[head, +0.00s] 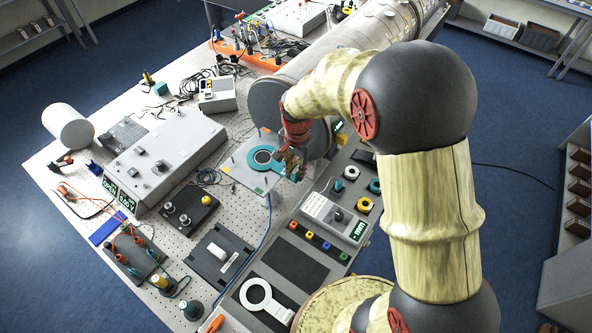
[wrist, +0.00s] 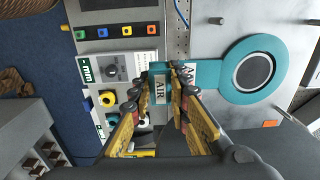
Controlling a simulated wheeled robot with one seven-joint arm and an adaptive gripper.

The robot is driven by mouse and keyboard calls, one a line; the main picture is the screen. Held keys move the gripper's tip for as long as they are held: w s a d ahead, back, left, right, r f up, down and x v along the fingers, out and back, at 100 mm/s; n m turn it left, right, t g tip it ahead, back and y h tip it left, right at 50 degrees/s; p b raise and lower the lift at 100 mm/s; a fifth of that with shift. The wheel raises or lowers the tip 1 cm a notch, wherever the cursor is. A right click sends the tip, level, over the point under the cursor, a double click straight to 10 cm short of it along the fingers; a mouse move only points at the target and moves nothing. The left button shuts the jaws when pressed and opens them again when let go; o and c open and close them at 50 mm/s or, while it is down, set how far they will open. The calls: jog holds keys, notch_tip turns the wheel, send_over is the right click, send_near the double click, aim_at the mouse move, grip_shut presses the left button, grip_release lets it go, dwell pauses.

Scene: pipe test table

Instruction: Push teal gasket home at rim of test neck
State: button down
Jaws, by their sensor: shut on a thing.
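The teal gasket (wrist: 232,71) is a flat ring with a tab marked AIR; in the head view (head: 251,160) it lies over the pale plate. My gripper (wrist: 166,78) is shut on the gasket's tab, at the ring's left side in the wrist view. In the head view my gripper (head: 291,164) is at the ring's right. The test neck (wrist: 253,71) shows as a dark round opening with a grey rim inside the ring. The ring looks roughly centred around it. I cannot tell whether the gasket touches the neck or sits a little above it.
A large grey pipe (head: 330,62) runs behind the plate (head: 240,174). A control panel with a display meter (head: 335,216) and coloured rings is beside my gripper. A grey box (head: 160,155) stands to the left. A blue cable (head: 268,222) runs down from the plate.

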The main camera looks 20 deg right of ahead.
jog(key=c, duration=1.6)
grip_release()
notch_tip(320, 180, up, 12)
jog(key=shift+s+d, duration=0.1)
